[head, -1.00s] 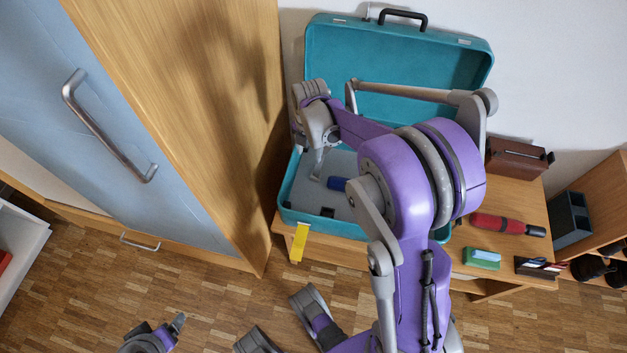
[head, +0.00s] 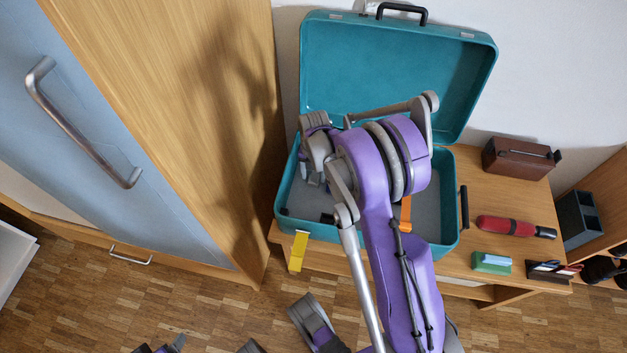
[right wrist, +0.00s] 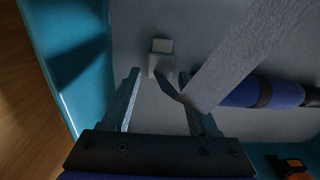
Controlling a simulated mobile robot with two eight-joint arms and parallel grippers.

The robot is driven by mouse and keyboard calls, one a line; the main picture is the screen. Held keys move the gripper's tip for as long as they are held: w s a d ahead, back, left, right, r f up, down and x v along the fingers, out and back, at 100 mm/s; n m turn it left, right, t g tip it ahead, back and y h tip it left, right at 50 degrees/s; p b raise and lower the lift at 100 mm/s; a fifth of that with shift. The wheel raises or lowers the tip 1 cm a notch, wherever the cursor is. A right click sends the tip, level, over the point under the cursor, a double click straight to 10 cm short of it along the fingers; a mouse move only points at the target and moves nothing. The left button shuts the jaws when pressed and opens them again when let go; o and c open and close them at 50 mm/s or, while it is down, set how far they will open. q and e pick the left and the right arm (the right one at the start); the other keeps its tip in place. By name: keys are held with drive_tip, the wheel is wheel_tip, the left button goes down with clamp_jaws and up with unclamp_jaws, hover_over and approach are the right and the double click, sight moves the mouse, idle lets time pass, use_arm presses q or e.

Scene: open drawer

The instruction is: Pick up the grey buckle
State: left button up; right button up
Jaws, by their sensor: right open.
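A small pale grey piece (right wrist: 161,58), which looks like the grey buckle, lies on the grey floor of the open teal case (head: 283,195). In the right wrist view it is just beyond and between the fingertips of my right gripper (right wrist: 160,78). The fingers are apart, with nothing gripped. In the head view my right gripper (head: 314,180) is inside the case at its left side, and my own arm hides much of it and the buckle. Part of what looks like my left gripper (head: 168,347) shows at the bottom edge, mostly cut off.
A grey textured bar (right wrist: 245,55) and a blue cylinder (right wrist: 275,92) are close right of the fingers. The case wall (right wrist: 68,65) is left. An orange item (head: 405,212) is in the case. A red tool (head: 508,226) and brown box (head: 518,158) are on the bench.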

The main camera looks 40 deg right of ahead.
sight(315, 178)
wheel_tip(315, 178, down, 2)
drive_tip(key=shift+f, duration=0.2)
clamp_jaws()
